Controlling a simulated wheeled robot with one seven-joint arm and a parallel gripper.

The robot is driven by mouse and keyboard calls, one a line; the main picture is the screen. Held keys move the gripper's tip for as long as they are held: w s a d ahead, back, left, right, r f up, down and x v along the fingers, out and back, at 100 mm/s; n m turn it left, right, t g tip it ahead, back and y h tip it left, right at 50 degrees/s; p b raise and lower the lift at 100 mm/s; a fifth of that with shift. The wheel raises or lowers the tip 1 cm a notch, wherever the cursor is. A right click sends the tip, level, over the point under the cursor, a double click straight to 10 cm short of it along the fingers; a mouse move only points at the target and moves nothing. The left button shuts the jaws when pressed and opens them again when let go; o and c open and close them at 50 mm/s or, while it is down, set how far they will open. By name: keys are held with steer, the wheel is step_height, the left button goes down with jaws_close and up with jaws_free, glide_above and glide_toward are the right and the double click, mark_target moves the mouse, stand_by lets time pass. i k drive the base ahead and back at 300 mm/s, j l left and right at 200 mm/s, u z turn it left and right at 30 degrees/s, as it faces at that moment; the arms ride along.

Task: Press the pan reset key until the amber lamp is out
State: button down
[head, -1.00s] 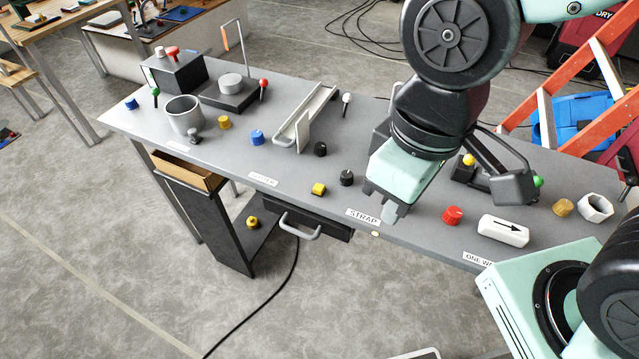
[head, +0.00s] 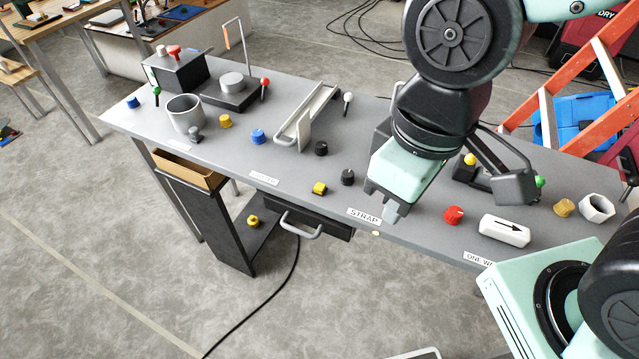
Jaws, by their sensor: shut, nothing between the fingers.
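My gripper (head: 393,213) points down over the front part of the grey bench, just right of the STRAP label (head: 364,216). Its fingers are together and empty. I cannot tell whether the tips touch the bench top. A small pale yellow disc (head: 376,233) sits at the bench's front edge, just below and left of the fingertips. A yellow ball (head: 470,159) tops a black block behind the gripper, to the right. I cannot tell which part is the pan reset key or which is the amber lamp, nor whether any lamp is lit. My wrist hides part of the bench.
Close by stand a black knob (head: 347,177), a yellow knob (head: 319,188) and a red knob (head: 453,215). A white arrow block (head: 504,230) lies to the right. A metal cup (head: 186,113) and a sloping channel (head: 305,117) stand farther left.

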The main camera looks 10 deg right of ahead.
mark_target(320, 190)
steer(key=k+j, duration=0.1)
steer(key=j, duration=0.25)
steer(key=k+j, duration=0.1)
steer(key=j, duration=0.3)
steer(key=k+j, duration=0.1)
steer(key=j, duration=0.25)
steer(key=k+j, duration=0.1)
steer(key=j, duration=0.3)
steer(key=k+j+z, duration=0.1)
steer(key=j, duration=0.25)
